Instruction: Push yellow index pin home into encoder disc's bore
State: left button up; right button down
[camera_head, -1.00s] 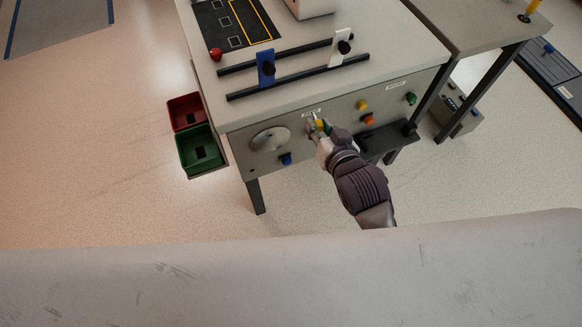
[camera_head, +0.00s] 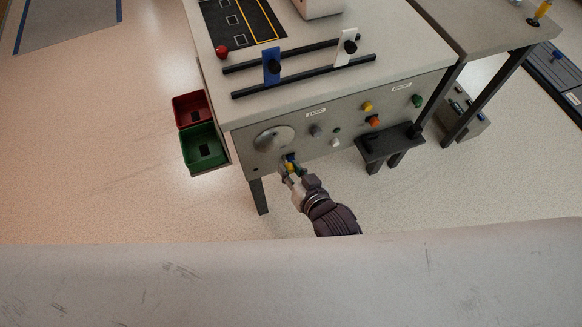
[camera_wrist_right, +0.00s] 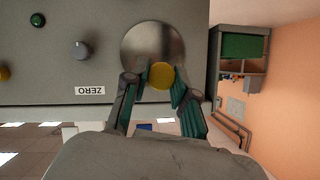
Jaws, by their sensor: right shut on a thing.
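The encoder disc (camera_head: 274,138) is a round silver plate on the left of the bench's front panel. It also shows in the right wrist view (camera_wrist_right: 150,40). My right gripper (camera_head: 294,171) is in front of the panel, just below and right of the disc in the head view. It is shut on the yellow index pin (camera_head: 290,167). In the wrist view the pin's round yellow head (camera_wrist_right: 161,75) sits between the teal fingers and overlaps the disc's edge. The pin's shaft and the bore are hidden, so I cannot tell whether they touch. My left gripper is out of view.
A grey knob (camera_head: 316,131), a yellow knob (camera_head: 367,106) and an orange knob (camera_head: 375,121) are to the right. A black shelf (camera_head: 391,145) juts out there. Red (camera_head: 190,97) and green (camera_head: 215,160) bins hang left.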

aim_at(274, 133)
jog(key=shift+w+a, duration=0.3)
jog(key=shift+w, duration=0.6)
jog(key=shift+w+a, duration=0.3)
jog(key=shift+w, duration=0.55)
jog(key=shift+w+a, duration=0.3)
jog(key=shift+w, duration=0.6)
jog(key=shift+w+a, duration=0.2)
jog(key=shift+w, duration=0.55)
jog(key=shift+w, duration=0.1)
jog(key=shift+w+a+b, duration=0.2)
jog(key=shift+w, duration=0.4)
jog(key=shift+w+a+b, duration=0.15)
jog(key=shift+w+a, duration=0.05)
jog(key=shift+w, duration=0.35)
jog(key=shift+w+r, duration=0.15)
jog(key=shift+r, duration=0.1)
